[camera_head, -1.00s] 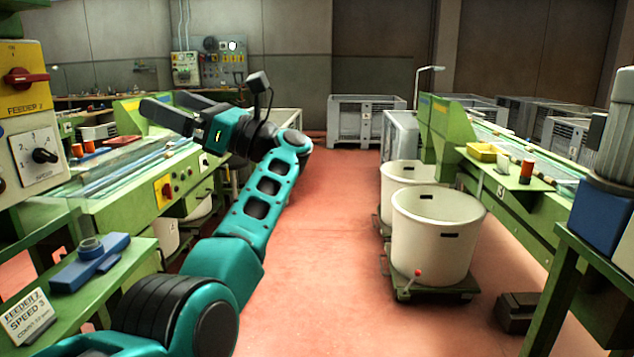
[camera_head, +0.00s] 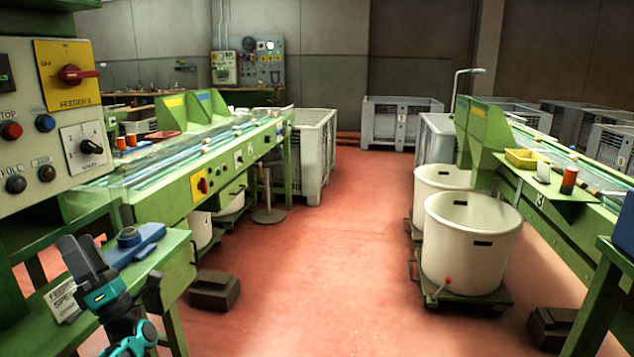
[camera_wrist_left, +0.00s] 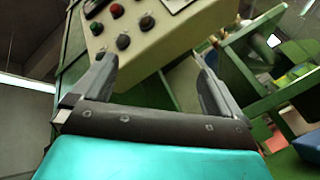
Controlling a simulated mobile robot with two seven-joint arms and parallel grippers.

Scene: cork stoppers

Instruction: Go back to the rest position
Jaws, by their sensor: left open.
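My left gripper (camera_head: 82,258) is at the lower left of the head view, in front of the green side table. Its jaws are open and point up. In the left wrist view, the two fingers (camera_wrist_left: 155,82) stand apart with nothing between them. Past them shows a control panel (camera_wrist_left: 135,40) with several buttons. My right gripper is not in view.
The feeder panel (camera_head: 65,120) with a red switch stands close at the left. A blue fixture (camera_head: 135,243) and a label card sit on the side table (camera_head: 110,305). White tubs (camera_head: 470,245) on dollies stand at the right. The red aisle floor (camera_head: 330,270) is clear.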

